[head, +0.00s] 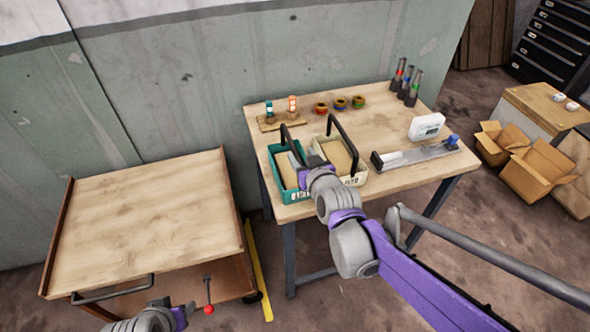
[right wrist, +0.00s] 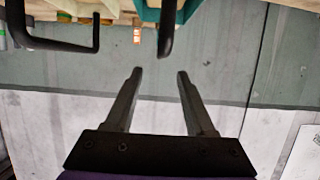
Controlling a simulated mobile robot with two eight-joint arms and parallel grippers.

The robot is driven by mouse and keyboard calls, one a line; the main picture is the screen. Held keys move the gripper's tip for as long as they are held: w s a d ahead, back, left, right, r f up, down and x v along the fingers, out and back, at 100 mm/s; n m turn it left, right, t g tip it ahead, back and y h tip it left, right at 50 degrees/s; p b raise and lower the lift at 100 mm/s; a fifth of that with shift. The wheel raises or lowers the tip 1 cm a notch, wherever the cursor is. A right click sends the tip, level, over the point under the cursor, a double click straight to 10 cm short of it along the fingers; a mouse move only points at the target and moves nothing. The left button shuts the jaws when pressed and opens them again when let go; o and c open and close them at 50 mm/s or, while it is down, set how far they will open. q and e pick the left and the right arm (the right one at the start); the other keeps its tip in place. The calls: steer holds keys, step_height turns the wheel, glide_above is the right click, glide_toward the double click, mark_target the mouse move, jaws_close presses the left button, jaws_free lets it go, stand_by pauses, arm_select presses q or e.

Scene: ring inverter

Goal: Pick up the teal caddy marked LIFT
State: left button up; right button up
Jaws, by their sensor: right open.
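The teal caddy (head: 277,158) stands upright on the workbench near its left front corner, with a black handle (head: 292,143) arching over it. Its front label is too small and partly covered to read. My right gripper (head: 299,162) is open at the caddy's handle, partly hiding the caddy. In the right wrist view, the teal caddy (right wrist: 150,13) is at the top edge. Its handle end (right wrist: 166,42) lies just beyond the gap between the open, empty fingers (right wrist: 158,75).
A cream caddy (head: 357,179) with its own black handle (head: 342,132) stands close to the right of the teal one. A grey tray (head: 420,154), white box (head: 426,126), rings and bottles share the bench (head: 385,107). A wooden cart (head: 150,215) stands left.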

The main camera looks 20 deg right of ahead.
mark_target(293, 145)
steer(key=x, duration=0.4)
steer(key=shift+a, duration=0.15)
steer(key=shift+x, duration=3.1)
steer(key=shift+s, duration=0.1)
steer(key=shift+c, duration=0.3)
jaws_close()
